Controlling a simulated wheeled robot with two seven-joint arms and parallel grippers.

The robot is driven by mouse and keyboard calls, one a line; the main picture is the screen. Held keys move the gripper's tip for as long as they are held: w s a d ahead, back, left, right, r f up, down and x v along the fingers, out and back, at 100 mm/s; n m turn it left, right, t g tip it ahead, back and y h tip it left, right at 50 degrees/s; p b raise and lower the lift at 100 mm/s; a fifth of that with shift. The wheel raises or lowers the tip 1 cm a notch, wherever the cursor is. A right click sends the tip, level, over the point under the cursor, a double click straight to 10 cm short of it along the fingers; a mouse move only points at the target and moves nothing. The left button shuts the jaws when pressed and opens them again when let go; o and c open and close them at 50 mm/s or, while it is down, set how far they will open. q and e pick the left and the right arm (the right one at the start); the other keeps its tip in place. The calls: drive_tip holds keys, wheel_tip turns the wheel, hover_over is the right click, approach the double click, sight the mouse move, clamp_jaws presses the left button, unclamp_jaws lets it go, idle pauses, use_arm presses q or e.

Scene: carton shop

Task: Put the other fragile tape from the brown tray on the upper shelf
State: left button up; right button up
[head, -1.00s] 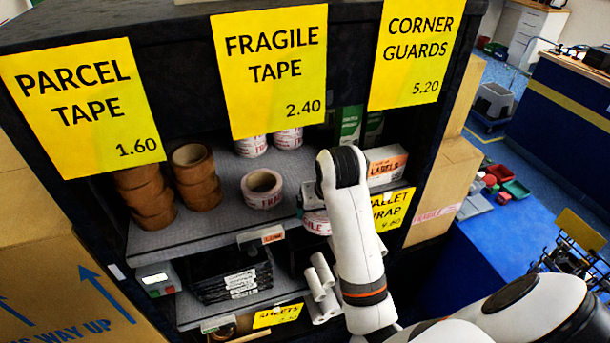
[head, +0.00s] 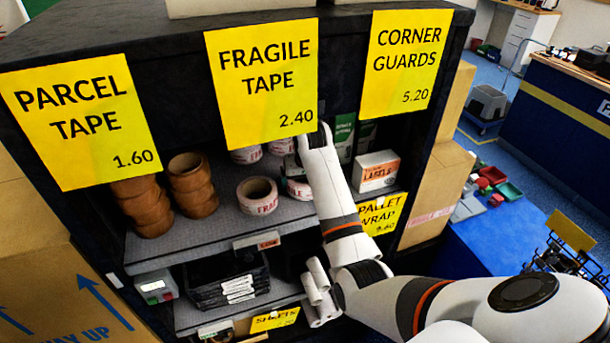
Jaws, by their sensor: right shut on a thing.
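My right arm reaches into the shelf unit from the lower right. My right gripper (head: 298,168) is largely hidden by its own wrist and is shut on a white and red fragile tape roll (head: 297,189). The held roll is at the upper shelf (head: 205,234), just right of another fragile tape roll (head: 257,198) lying flat there. I cannot tell whether the held roll touches the shelf. More fragile tape rolls (head: 246,155) stand farther back under the yellow fragile tape sign (head: 265,85). I cannot make out the brown tray. My left gripper is out of view.
Stacked brown parcel tape (head: 191,185) stands to the left. A labels box (head: 376,172) is right of my wrist. Hanging price signs cover the top opening. Below are a black tray (head: 228,288) and white rolls (head: 318,290) near my forearm.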

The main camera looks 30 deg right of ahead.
drive_tip(key=shift+s+f, duration=0.1)
drive_tip(key=shift+f, duration=0.2)
drive_tip(key=shift+f, duration=0.1)
drive_tip(key=o, duration=0.7)
drive_tip(key=shift+f, duration=0.1)
